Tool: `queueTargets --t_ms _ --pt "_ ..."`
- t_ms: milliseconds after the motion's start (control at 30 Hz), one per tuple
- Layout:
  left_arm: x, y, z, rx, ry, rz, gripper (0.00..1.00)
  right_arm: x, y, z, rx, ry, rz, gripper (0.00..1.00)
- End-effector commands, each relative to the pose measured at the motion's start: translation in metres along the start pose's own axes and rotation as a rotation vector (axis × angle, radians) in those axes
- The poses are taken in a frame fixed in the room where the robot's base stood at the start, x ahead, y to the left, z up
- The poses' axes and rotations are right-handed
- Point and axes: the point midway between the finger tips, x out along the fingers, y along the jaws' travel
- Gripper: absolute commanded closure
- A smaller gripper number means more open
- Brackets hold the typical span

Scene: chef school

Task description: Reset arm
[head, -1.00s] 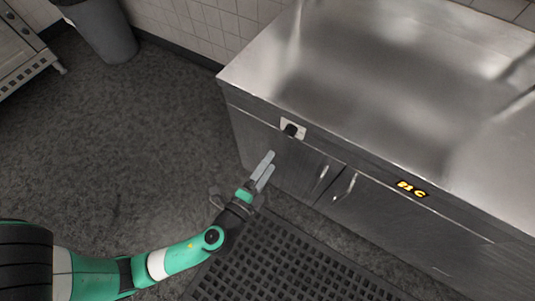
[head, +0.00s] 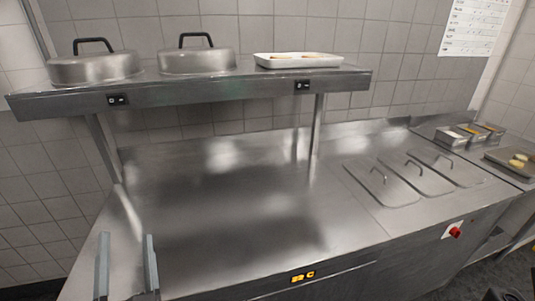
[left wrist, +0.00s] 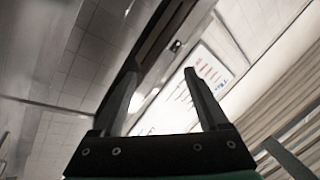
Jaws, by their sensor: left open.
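My left gripper (head: 126,237) comes up from the bottom left of the head view, in front of the steel counter (head: 205,225). Its two grey fingers stand apart with nothing between them. In the left wrist view the same gripper (left wrist: 160,74) shows open and empty, pointing up toward a tilted view of walls and a bright panel. My right gripper cannot be made out. A small dark shape at the bottom right edge of the head view is too cut off to identify.
A raised shelf (head: 215,88) over the counter holds two lidded pans (head: 95,68) and a white tray (head: 298,60). Several closed lids (head: 415,176) are set in the counter at right, with small food containers (head: 470,135) beyond. The counter's middle is bare.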

Motion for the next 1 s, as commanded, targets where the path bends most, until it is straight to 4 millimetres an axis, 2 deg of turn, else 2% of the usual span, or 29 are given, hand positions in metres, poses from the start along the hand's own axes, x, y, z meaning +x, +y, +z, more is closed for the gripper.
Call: queueTargets --t_ms 33,133,233,333,400,433,500,533,567,600,767,1000 --pt "0.02 -0.039 -0.032 -0.118 0.039 -0.047 0.23 0.008 0.0 -0.007 0.0 0.0 0.0 1.0" --pt "0.042 -0.102 -0.084 -0.355 0.142 -0.094 0.23 0.014 0.0 -0.013 0.0 0.0 0.0 1.0" --pt "0.049 -0.158 -0.133 -0.569 0.272 -0.102 0.23 0.019 0.0 -0.017 0.0 0.0 0.0 1.0" --pt "0.042 -0.205 -0.179 -0.758 0.42 -0.067 0.23 0.022 0.0 -0.02 0.0 0.0 0.0 1.0" --pt "0.028 -0.23 -0.211 -0.888 0.539 -0.001 0.23 0.022 0.0 -0.021 0.0 0.0 0.0 1.0" --pt "0.019 -0.233 -0.223 -0.941 0.588 0.047 0.23 0.022 0.0 -0.02 0.0 0.0 0.0 1.0" --pt "0.001 -0.222 -0.242 -1.048 0.651 0.2 0.23 0.021 0.0 -0.019 0.0 0.0 0.0 1.0" --pt "0.001 -0.217 -0.249 -1.097 0.647 0.264 0.23 0.025 0.0 -0.022 0.0 -0.001 0.0 1.0" --pt "0.012 -0.237 -0.266 -1.087 0.645 0.249 0.23 0.045 0.0 -0.04 0.0 -0.004 0.0 1.0" --pt "0.018 -0.249 -0.277 -1.084 0.644 0.246 0.23 0.058 0.0 -0.053 0.0 -0.002 0.0 1.0" --pt "0.04 -0.29 -0.316 -1.082 0.641 0.245 0.23 0.103 0.0 -0.096 0.0 0.001 0.0 1.0" --pt "0.079 -0.369 -0.39 -1.08 0.64 0.244 0.23 0.188 0.001 -0.174 0.0 0.0 0.0 1.0"
